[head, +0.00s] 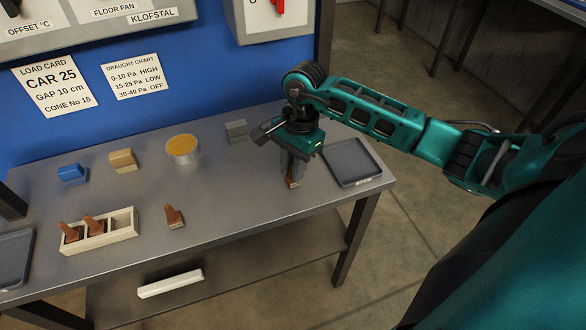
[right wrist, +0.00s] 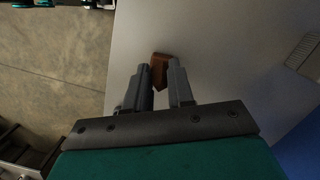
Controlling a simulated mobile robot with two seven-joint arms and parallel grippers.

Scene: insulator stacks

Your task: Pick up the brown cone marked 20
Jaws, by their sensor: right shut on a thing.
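My right gripper (head: 293,173) points down over the right part of the grey table and is shut on a small brown cone (head: 292,183). The cone is low, at or just above the tabletop; I cannot tell whether it touches. In the right wrist view the cone (right wrist: 160,66) shows between the two fingertips (right wrist: 161,74). Its mark cannot be read. Another brown cone (head: 174,216) stands alone on the table, and two more brown cones lean in a cream rack (head: 112,237). No numbers show on them. My left gripper is not in view.
A dark grey tray (head: 352,163) lies just right of the gripper. A grey block (head: 237,130), a round tin with yellow contents (head: 183,150), a tan block (head: 122,161) and a blue block (head: 72,174) stand along the back. The table's middle front is clear.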

